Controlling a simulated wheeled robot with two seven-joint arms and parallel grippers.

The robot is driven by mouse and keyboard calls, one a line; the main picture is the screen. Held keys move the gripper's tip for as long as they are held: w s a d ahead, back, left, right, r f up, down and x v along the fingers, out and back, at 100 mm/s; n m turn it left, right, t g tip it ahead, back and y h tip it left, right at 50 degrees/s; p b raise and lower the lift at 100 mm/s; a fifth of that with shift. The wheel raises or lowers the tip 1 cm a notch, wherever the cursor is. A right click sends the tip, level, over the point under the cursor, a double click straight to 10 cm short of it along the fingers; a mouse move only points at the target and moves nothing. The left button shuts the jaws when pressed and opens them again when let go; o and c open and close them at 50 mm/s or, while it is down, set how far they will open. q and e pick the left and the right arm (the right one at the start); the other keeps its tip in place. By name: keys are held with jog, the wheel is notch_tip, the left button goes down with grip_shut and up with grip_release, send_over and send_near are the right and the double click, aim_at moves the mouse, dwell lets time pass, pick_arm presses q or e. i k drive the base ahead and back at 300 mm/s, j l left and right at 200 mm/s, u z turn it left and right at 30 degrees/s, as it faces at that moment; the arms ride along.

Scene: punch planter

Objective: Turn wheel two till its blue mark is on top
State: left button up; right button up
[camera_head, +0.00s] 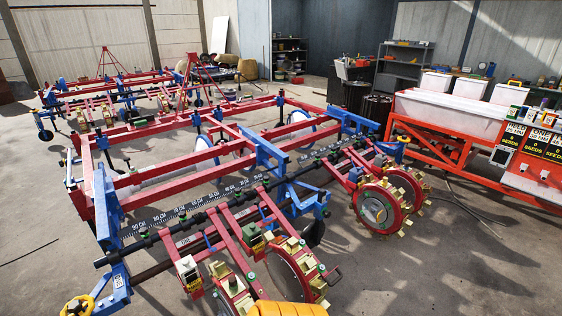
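Punch wheels with red rims and pale yellow punches hang on the planter's toolbar (200,207). Two are at the front middle, one at the bottom edge (233,294) and one just right of it (300,268). Two more stand at the right, a nearer one (376,211) and a farther one (407,186). I see no number on them, so I cannot tell which is wheel two. I cannot make out a blue mark on any rim. The front pair is partly hidden by red arms and cut by the frame. Neither gripper is in view.
An orange ribbed object (287,309) shows at the bottom edge; I cannot tell what it is. A yellow handwheel (77,305) is at bottom left. An orange-framed bench (445,135) with seed boxes (512,133) stands right. Floor at the lower right is clear.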

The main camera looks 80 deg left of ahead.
aim_at(294, 274)
jog(key=i+j+u, duration=0.25)
jog(key=i+u, duration=0.2)
jog(key=i+j+u, duration=0.1)
jog(key=i+u, duration=0.35)
jog(key=i+l+u, duration=0.15)
jog(key=i+u, duration=0.3)
jog(key=i, duration=0.15)
jog(key=i+u, duration=0.3)
jog(key=u, duration=0.15)
jog(key=i+l+u, duration=0.1)
jog(key=i+u, duration=0.15)
jog(key=u, duration=0.25)
jog(key=i+l+u, duration=0.15)
jog(key=u, duration=0.3)
jog(key=i+u, duration=0.1)
jog(key=u, duration=0.35)
jog(key=i+u, duration=0.15)
jog(key=u, duration=0.25)
jog(key=i+l+u, duration=0.1)
jog(key=u, duration=0.35)
jog(key=i+l+u, duration=0.1)
jog(key=u, duration=0.3)
jog(key=l+u, duration=0.2)
jog(key=u, duration=0.25)
jog(key=i+l+u, duration=0.1)
jog(key=u, duration=0.3)
